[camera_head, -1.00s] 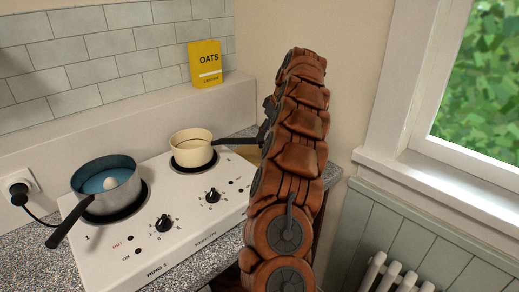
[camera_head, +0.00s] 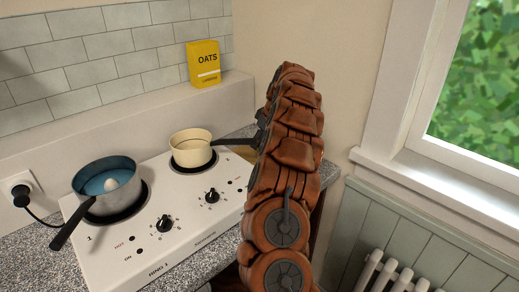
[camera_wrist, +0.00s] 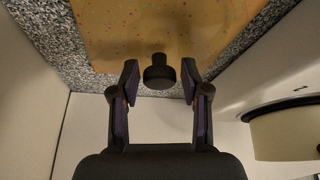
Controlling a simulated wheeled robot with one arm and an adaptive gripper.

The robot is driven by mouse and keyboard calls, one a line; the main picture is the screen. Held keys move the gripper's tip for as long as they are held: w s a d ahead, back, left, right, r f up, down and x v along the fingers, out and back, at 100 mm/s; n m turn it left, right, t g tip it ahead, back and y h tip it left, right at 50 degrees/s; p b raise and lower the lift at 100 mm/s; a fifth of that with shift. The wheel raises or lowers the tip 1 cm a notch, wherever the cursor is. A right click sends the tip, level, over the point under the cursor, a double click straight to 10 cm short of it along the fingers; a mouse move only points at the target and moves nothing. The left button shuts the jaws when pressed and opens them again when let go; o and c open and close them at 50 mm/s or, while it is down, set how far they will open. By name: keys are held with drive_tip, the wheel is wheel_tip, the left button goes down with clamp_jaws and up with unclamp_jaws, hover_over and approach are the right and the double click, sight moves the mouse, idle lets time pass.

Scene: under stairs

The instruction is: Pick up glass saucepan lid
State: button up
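The glass saucepan lid shows in the wrist view by its round black knob (camera_wrist: 159,76), which stands over a yellow speckled board (camera_wrist: 110,25). Its clear glass is hard to make out. My gripper (camera_wrist: 160,66) is open, with one finger on each side of the knob and a gap on both sides. How far the knob is in depth from the fingertips is hard to tell. In the head view my arm hides the lid, and the fingers cannot be made out.
A cream saucepan (camera_head: 190,153) sits on the white hob (camera_head: 180,225), close to my gripper; its dark handle points at my arm. A blue pan (camera_head: 105,190) with a white egg-like thing inside stands front left. An oats box (camera_head: 204,65) stands on the back ledge.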

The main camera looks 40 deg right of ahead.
clamp_jaws()
idle(0.3)
wheel_tip(320, 180, up, 7)
drive_tip(key=shift+d+f+b, duration=0.1)
drive_tip(key=shift+b, duration=0.6)
drive_tip(key=shift+r, duration=1.55)
drive_tip(key=shift+c, duration=1.4)
unclamp_jaws()
drive_tip(key=shift+r, duration=0.1)
clamp_jaws()
